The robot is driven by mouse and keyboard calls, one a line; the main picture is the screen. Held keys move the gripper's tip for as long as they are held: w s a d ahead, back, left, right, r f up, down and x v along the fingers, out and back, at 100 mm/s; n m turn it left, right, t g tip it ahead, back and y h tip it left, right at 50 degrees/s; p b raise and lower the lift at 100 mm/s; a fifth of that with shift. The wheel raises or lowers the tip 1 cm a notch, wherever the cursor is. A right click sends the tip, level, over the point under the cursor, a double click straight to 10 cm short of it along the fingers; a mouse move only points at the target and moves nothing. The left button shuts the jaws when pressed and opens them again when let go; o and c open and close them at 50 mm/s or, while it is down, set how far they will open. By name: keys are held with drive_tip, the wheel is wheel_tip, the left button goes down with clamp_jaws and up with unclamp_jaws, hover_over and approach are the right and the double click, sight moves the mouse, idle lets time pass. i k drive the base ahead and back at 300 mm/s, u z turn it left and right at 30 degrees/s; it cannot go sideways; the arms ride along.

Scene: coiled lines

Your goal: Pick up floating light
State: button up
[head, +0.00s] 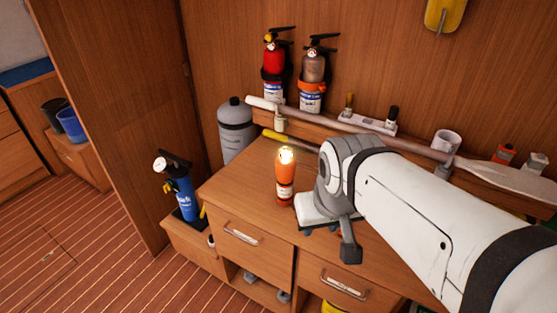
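The floating light (285,190) is an orange cylinder with a glowing clear top. It stands upright on the wooden cabinet top, near its front edge. My white arm comes in from the right. My gripper (322,222) is just to the right of the light, over the cabinet's front part. No contact shows between them. My own wrist and hand hide most of the fingers, so their opening does not show.
A grey cylinder (236,130) stands behind left of the cabinet top. Red (274,62) and grey-brown (313,68) extinguishers are at the wall. A long paddle (400,145) lies along the back. A blue extinguisher (181,192) stands lower left. The cabinet top left of the light is clear.

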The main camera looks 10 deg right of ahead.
sight(284, 162)
drive_tip(key=z, duration=1.35)
drive_tip(key=k, duration=1.5)
drive_tip(key=u, duration=1.05)
drive_tip(key=i, duration=1.45)
drive_tip(key=u, duration=0.05)
